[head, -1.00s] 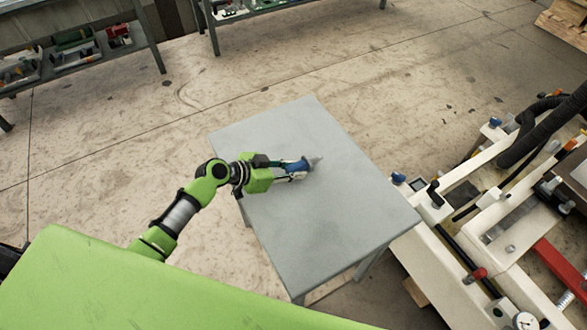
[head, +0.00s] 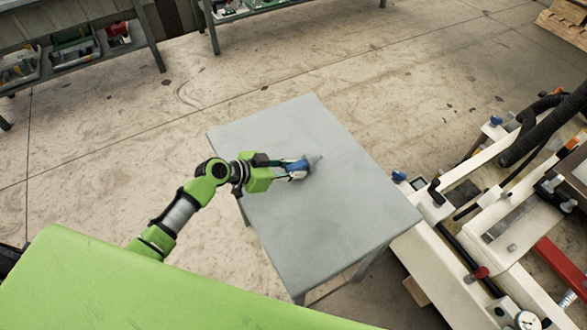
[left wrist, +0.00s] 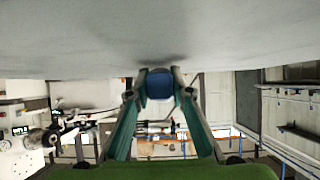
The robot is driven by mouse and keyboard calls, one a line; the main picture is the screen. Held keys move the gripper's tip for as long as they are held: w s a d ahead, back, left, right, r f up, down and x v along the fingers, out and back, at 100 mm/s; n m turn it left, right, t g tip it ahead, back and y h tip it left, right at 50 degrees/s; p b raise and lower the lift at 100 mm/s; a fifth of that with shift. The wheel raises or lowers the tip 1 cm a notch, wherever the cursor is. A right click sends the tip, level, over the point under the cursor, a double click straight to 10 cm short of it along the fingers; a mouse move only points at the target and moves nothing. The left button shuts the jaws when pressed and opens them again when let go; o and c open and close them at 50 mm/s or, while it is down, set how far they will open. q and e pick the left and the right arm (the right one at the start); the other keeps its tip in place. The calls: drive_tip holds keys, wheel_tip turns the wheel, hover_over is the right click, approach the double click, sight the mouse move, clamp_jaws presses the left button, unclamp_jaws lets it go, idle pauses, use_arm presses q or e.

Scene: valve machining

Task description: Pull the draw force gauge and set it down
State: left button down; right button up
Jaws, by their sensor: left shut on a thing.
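The draw force gauge (head: 297,168) is a small blue body with a grey pointed tip. It is at or just above the top of the grey table (head: 330,220) in the head view; I cannot tell whether it touches. My left gripper (head: 290,170) is shut on it from the left. In the left wrist view the blue end of the gauge (left wrist: 159,84) sits between the two fingertips (left wrist: 160,90), close to the grey surface that fills the top of the picture. My right gripper is not in view.
The rest of the grey table top is bare. A white machine with black hoses and red and blue handles (head: 480,220) stands close to the table's right side. Shelves with bins of parts (head: 75,50) stand at the back left. Open floor lies behind the table.

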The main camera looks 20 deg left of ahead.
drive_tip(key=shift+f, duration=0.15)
use_arm(q)
drive_tip(key=c, duration=1.7)
unclamp_jaws()
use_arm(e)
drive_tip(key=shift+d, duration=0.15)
use_arm(q)
drive_tip(key=shift+f, duration=0.15)
drive_tip(key=shift+s+a, duration=0.1)
drive_tip(key=v, duration=1.2)
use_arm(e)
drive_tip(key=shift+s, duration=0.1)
